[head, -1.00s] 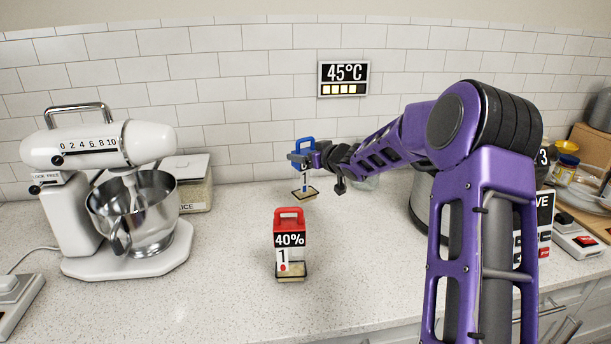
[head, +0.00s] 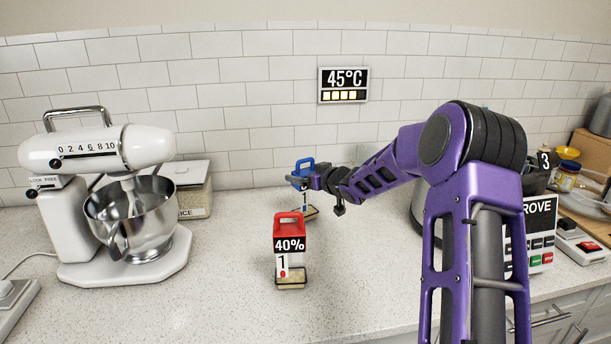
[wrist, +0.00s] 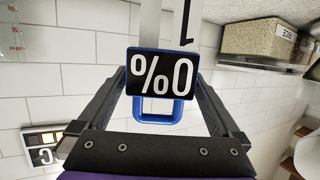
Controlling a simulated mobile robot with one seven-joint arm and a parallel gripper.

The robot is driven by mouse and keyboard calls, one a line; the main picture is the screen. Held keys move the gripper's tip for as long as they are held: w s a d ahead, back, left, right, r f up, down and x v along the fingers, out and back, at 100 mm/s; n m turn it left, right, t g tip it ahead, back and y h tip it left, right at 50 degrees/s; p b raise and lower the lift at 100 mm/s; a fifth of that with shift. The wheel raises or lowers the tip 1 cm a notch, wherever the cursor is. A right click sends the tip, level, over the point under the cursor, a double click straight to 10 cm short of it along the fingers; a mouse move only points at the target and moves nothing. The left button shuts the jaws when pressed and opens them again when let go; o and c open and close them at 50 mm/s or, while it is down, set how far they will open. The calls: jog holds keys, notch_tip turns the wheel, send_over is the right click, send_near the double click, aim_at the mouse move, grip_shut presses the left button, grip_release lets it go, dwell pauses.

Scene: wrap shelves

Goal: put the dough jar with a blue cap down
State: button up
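The dough jar with a blue cap (head: 305,168) is upright behind the red-capped jar, at the counter's back. My gripper (head: 307,182) is shut on it near the cap. In the wrist view the blue-capped jar shows its "0%" label (wrist: 161,77) and blue handle between both fingers of my gripper (wrist: 158,92). Its base is low over the counter (head: 240,250); the red-capped jar partly hides it, and I cannot tell whether it touches.
The red-capped jar (head: 289,245), labelled 40%, stands just in front. A stand mixer (head: 120,220) and a rice container (head: 195,190) are at left. A control panel (head: 540,235) stands at right. The counter left of the red-capped jar is clear.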

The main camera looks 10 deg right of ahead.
jog(key=shift+r, duration=0.25)
jog(key=v, duration=1.2)
jog(key=shift+p, duration=0.4)
jog(key=shift+a+f, duration=0.1)
